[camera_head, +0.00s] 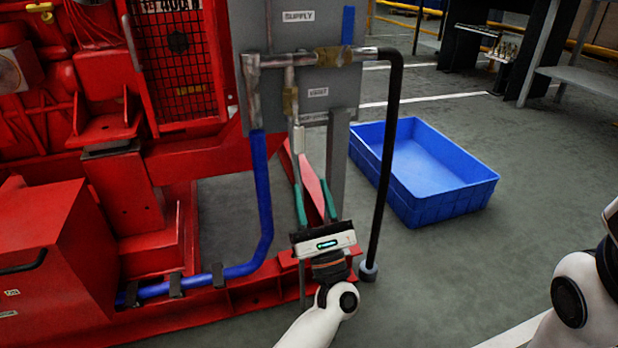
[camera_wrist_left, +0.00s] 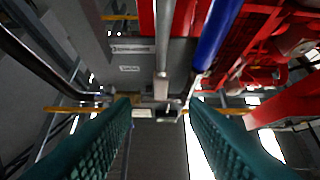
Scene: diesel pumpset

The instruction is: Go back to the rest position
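My left gripper (camera_head: 310,186) points up in front of the pipe stand, its two teal fingers spread apart. In the left wrist view the fingers (camera_wrist_left: 160,106) are apart with nothing held between them; pipes and a brass fitting show beyond the tips. The grey panel (camera_head: 300,88) carries a SUPPLY label, a brass valve (camera_head: 334,57) with a blue lever (camera_head: 348,25), and a lower brass fitting (camera_head: 290,102). My right arm shows only partly at the right edge; its gripper is out of view.
The red pumpset (camera_head: 110,160) fills the left. A blue pipe (camera_head: 262,185) and a black hose (camera_head: 388,150) run down close to my left gripper. An empty blue crate (camera_head: 465,205) stands on the floor to the right. Grey shelving (camera_head: 580,75) is at the back right.

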